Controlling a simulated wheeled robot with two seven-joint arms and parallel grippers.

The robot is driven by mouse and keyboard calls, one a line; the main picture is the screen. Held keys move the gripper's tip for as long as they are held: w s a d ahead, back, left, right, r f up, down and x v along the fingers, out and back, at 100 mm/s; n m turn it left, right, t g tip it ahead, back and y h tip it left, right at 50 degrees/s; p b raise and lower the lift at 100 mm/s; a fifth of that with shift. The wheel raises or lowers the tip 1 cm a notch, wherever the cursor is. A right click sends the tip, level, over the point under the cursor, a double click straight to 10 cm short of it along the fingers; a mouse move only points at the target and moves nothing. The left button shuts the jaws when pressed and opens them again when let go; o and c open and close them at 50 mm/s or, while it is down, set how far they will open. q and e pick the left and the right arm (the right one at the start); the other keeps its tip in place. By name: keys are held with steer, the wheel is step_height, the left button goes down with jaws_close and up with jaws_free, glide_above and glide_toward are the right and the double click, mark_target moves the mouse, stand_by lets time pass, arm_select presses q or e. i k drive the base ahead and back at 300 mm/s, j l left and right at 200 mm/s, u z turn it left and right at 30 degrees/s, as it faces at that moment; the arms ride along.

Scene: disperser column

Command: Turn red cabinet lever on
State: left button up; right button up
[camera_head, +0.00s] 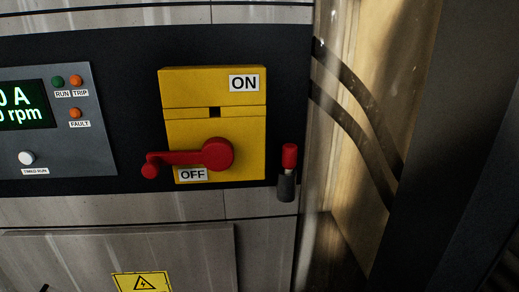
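The red cabinet lever (190,157) is mounted on a yellow switch plate (190,92) on the cabinet front. Its round hub sits on the lower right part of the plate. Its arm points left, roughly level, and ends in a knob just past the plate's left edge. The OFF label (193,175) is right below the lever arm. The ON label (244,83) is at the plate's upper right. Neither of my grippers shows in the head view.
A grey control panel (82,127) with a display and buttons is left of the switch. A small red-topped dark handle (288,172) hangs right of the plate. A yellow warning label (142,282) is below. Dark cables (355,85) run along the right.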

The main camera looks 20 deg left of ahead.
mark_target(216, 154)
steer(key=u, duration=1.2)
